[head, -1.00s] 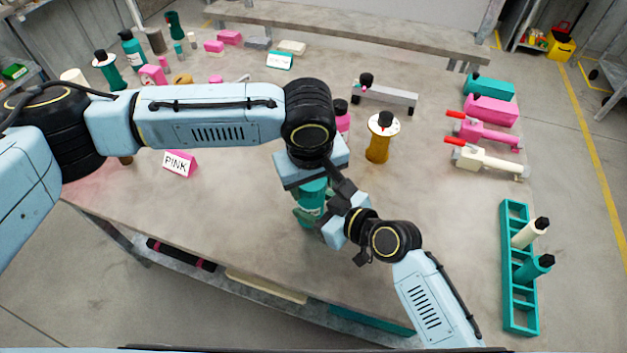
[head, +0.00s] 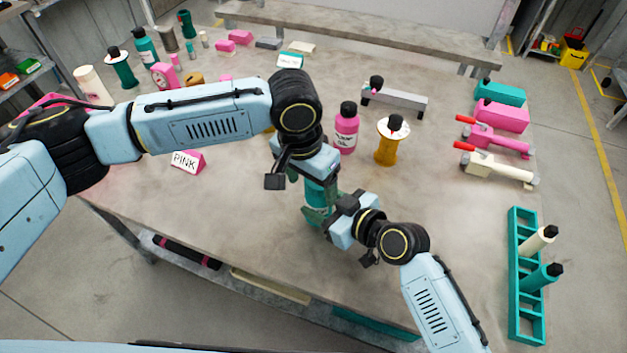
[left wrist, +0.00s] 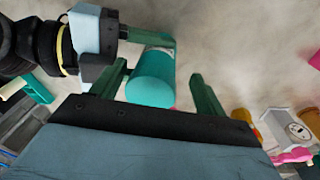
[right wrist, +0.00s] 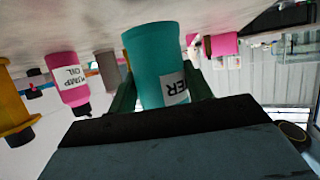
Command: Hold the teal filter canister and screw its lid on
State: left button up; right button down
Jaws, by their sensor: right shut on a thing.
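The teal filter canister (head: 320,192) stands upright near the table's front edge, partly covered by both grippers. In the right wrist view the canister (right wrist: 152,55) appears inverted, with part of its white label showing. My right gripper (head: 322,212) is shut around its side. My left gripper (head: 312,178) is above the canister, pointing down. In the left wrist view its fingers (left wrist: 158,88) are apart, with the smooth round teal top (left wrist: 150,90) between them, closer to the left finger. I cannot tell a separate lid from the body or how it is seated.
A pink pump oil bottle (head: 346,132) and an amber bottle with a white disc (head: 387,145) stand behind the canister. A pink sign (head: 187,161) lies left. A teal rack (head: 515,300) holds two bottles at right.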

pick_arm(q)
jog(key=shift+d+r, duration=0.2)
jog(key=shift+d, duration=0.1)
pick_arm(e)
jog(key=shift+s+f, duration=0.1)
jog(key=shift+f, duration=0.05)
pick_arm(q)
jog(key=shift+r, duration=0.15)
pick_arm(e)
jog(key=shift+a, duration=0.1)
pick_arm(q)
jog(key=r, duration=0.3)
jog(key=a+r, duration=0.1)
jog(key=r, duration=0.7)
jog(key=shift+s+a+r, duration=0.2)
jog(key=shift+a, duration=0.2)
pick_arm(e)
jog(key=c, duration=0.5)
grip_release()
pick_arm(q)
jog(key=shift+r+p, duration=0.35)
jog(key=shift+p, duration=0.05)
pick_arm(e)
jog(key=v, duration=1.3)
jog(key=shift+d, duration=0.25)
